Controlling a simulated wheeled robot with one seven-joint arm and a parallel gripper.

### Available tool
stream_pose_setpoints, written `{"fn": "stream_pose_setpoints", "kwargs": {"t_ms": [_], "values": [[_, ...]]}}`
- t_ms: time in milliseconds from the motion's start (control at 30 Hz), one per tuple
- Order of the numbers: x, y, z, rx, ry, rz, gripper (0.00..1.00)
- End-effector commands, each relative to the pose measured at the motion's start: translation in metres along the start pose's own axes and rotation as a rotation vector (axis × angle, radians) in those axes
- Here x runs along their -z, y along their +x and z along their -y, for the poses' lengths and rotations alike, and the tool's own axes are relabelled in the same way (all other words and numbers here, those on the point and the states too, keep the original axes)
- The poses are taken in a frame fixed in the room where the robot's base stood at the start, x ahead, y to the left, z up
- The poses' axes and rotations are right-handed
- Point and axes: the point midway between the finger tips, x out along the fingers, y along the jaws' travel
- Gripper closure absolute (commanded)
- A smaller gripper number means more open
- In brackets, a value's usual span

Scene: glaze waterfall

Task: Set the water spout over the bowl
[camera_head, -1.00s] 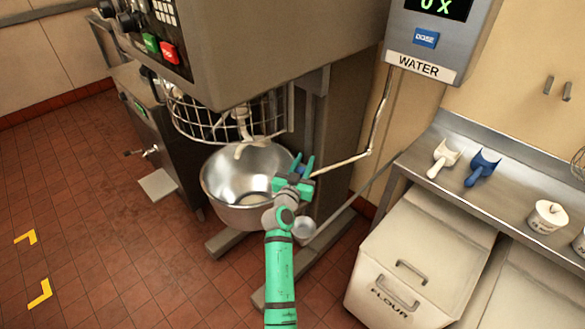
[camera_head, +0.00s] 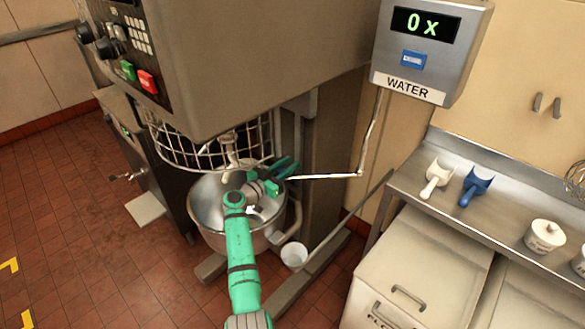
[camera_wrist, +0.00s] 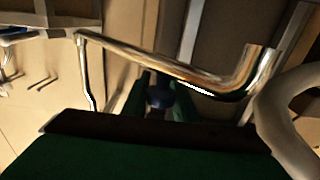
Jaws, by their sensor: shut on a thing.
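The water spout (camera_head: 325,177) is a thin metal pipe that comes down from the water unit (camera_head: 432,50) and runs left to my gripper (camera_head: 286,170). In the wrist view the spout (camera_wrist: 165,61) crosses just beyond my fingers and bends at its right end. My gripper is shut on a dark blue knob (camera_wrist: 158,98) beside the pipe. The steel bowl (camera_head: 206,205) sits under the mixer's wire guard. My gripper is above the bowl's right side, and my arm hides part of the bowl. The spout's outlet is hidden behind my gripper in the head view.
The mixer's wire guard (camera_head: 175,150) and head (camera_head: 235,60) stand close over the bowl. The mixer column (camera_head: 325,125) is just behind the spout. A steel counter (camera_head: 500,215) with scoops is at right.

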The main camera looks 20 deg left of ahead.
Motion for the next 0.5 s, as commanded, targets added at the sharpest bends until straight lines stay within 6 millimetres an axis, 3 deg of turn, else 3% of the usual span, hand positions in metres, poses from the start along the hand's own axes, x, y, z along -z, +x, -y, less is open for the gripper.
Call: {"fn": "stream_pose_setpoints", "kwargs": {"t_ms": [500], "values": [[-0.0026,-0.0011,0.0045,-0.036,-0.002,0.003,1.0]]}}
